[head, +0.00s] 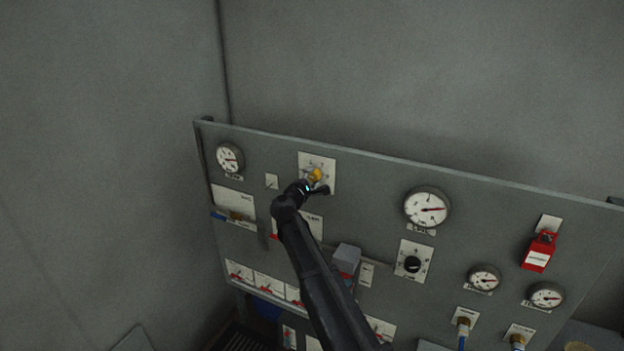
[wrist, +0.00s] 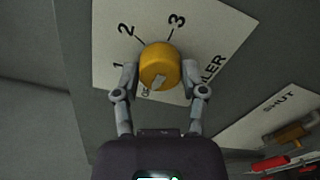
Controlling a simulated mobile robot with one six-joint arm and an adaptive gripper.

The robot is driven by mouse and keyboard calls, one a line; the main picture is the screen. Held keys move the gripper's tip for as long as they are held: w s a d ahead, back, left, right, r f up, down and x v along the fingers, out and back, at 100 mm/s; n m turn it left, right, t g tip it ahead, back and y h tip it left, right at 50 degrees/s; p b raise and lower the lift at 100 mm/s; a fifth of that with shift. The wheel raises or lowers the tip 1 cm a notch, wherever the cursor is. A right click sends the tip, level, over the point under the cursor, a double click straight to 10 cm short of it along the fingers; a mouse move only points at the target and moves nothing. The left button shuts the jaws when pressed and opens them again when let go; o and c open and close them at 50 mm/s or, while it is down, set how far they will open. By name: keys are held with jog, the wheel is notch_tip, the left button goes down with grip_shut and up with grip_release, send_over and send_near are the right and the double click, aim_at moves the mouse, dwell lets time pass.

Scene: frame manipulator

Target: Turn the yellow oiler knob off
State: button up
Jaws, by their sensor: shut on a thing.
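The yellow oiler knob (wrist: 158,62) sits on a white label plate (wrist: 215,35) with the numbers 1, 2 and 3 and partly hidden lettering ending in "LER". A pale pointer mark on the knob points to the lower left in the wrist view, near lettering that is mostly hidden. My gripper (wrist: 160,78) is shut on the knob, with one finger on each side. In the head view the knob (head: 315,174) shows high on the panel, left of the middle, with my gripper (head: 316,186) at it.
The grey panel (head: 375,190) carries several gauges, a black knob (head: 412,264), a red box (head: 539,252) and a grey box (head: 346,258) near my arm. In the wrist view a "SHUT" plate (wrist: 270,112) with a brass valve (wrist: 290,135) lies at lower right.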

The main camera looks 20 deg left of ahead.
jog(key=shift+n, duration=0.8)
jog(key=o, duration=1.1)
jog(key=shift+w, duration=0.1)
jog(key=shift+o, duration=0.2)
jog(key=shift+s, duration=0.2)
jog(key=s+a, duration=0.1)
jog(key=s, duration=1)
jog(key=shift+s, duration=0.4)
